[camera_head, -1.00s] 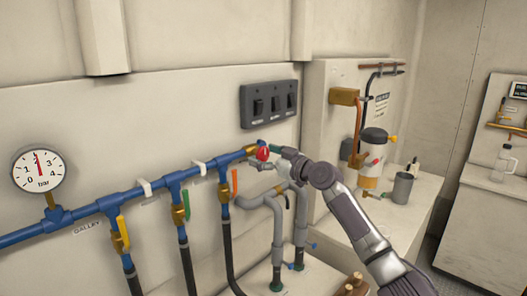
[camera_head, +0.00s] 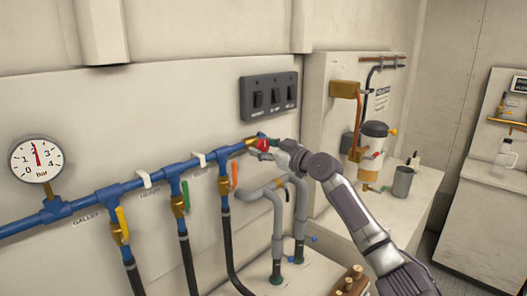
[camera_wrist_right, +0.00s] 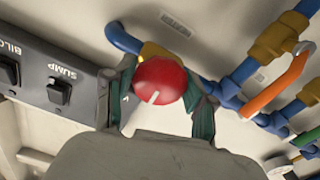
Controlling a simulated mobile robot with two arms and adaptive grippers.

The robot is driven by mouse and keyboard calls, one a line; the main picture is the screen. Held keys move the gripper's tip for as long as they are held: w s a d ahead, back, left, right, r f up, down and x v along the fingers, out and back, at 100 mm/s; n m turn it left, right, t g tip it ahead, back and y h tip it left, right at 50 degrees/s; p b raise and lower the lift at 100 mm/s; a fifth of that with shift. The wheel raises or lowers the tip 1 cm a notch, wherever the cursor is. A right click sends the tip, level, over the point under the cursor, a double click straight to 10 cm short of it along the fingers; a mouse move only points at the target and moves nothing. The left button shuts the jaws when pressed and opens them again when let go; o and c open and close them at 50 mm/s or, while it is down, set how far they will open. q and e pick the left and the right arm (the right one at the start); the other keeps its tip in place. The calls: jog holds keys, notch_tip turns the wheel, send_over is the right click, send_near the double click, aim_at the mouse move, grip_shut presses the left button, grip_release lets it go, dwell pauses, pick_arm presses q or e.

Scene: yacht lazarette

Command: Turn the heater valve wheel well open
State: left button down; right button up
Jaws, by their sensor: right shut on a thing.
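The red valve wheel (camera_head: 263,145) sits on a brass valve at the right end of the blue pipe. In the right wrist view the round red wheel (camera_wrist_right: 161,76) shows face-on, with a white mark on its lower edge. My right gripper (camera_head: 267,147) has come to the wheel from the right. Its teal-padded fingers (camera_wrist_right: 160,92) lie on either side of the wheel, shut on it. In the head view the gripper partly hides the wheel. My left gripper is not in view.
A switch panel (camera_head: 269,97) is on the wall just above the wheel. The blue pipe (camera_head: 152,180) carries yellow, green and orange lever handles. A pressure gauge (camera_head: 36,160) stands at the left. Grey hoses (camera_head: 278,225) run below my right arm. A grey cup (camera_head: 403,182) stands on the right counter.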

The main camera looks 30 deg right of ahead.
jog(key=n+b, duration=0.1)
jog(key=b, duration=0.2)
jog(key=n+b, duration=0.2)
jog(key=b, duration=0.1)
jog(key=n+b, duration=0.2)
jog(key=b, duration=0.1)
jog(key=shift+f, duration=0.25)
jog(key=n+b, duration=0.1)
jog(key=n, duration=0.2)
jog(key=shift+r+b, duration=0.15)
jog(key=shift+b, duration=0.2)
jog(key=shift+n+b, duration=0.6)
jog(key=shift+n, duration=1.1)
jog(key=o, duration=1.2)
jog(key=shift+c, duration=0.2)
jog(key=shift+r, duration=0.1)
